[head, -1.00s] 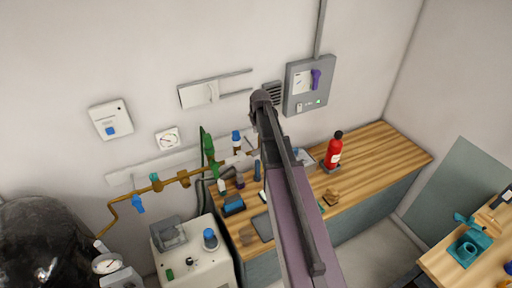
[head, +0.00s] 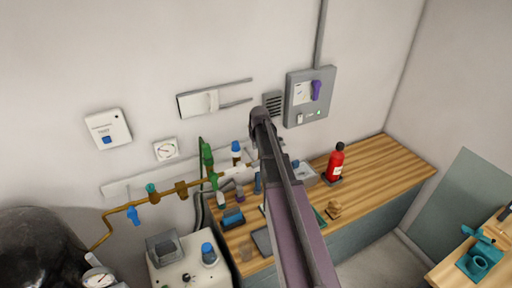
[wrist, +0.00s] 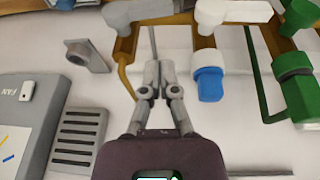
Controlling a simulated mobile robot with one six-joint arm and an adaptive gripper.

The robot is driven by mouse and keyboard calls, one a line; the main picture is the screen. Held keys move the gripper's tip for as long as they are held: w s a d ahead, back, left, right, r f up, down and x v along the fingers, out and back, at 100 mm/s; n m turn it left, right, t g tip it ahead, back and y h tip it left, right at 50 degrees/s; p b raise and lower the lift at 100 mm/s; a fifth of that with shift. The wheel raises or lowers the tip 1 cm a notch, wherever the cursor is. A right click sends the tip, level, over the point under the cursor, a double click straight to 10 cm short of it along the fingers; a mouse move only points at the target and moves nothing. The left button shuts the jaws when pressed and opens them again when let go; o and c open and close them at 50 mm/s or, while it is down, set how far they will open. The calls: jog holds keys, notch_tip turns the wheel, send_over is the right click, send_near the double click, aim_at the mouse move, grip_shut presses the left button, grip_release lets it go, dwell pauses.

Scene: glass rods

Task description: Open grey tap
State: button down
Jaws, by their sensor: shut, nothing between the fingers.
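The grey tap's lever (wrist: 130,12) shows at the top of the wrist view, on a brass pipe fitting (wrist: 124,50). My gripper (wrist: 158,76) is shut and empty, with its fingertips close together. In the picture it lies below and a little right of the grey lever and appears apart from it; the depth between them is hard to tell. In the head view my arm covers the gripper and the grey tap.
A white lever (wrist: 235,12), a blue-and-white part (wrist: 208,78) and a green valve (wrist: 295,85) are right of my gripper. A grey panel marked FAN (wrist: 30,115), a vent grille (wrist: 80,137) and a grey bracket (wrist: 85,55) are left. A red bottle (head: 336,163) stands on the wooden bench (head: 375,160).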

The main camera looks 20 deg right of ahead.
jog(key=b, duration=0.5)
send_over(256, 162)
jog(key=shift+s+a+f, duration=0.1)
jog(key=shift+a+f, duration=0.05)
jog(key=shift+f, duration=0.75)
jog(key=shift+s+a+f, duration=0.1)
jog(key=shift+f, duration=0.85)
jog(key=shift+s+a+f, duration=0.1)
jog(key=shift+a+f, duration=0.05)
jog(key=shift+f, duration=0.75)
jog(key=shift+d+f+b, duration=0.2)
jog(key=shift+f+b, duration=0.75)
jog(key=shift+d+f+b, duration=0.15)
jog(key=shift+f+b, duration=0.75)
jog(key=shift+f, duration=0.05)
jog(key=shift+d, duration=0.1)
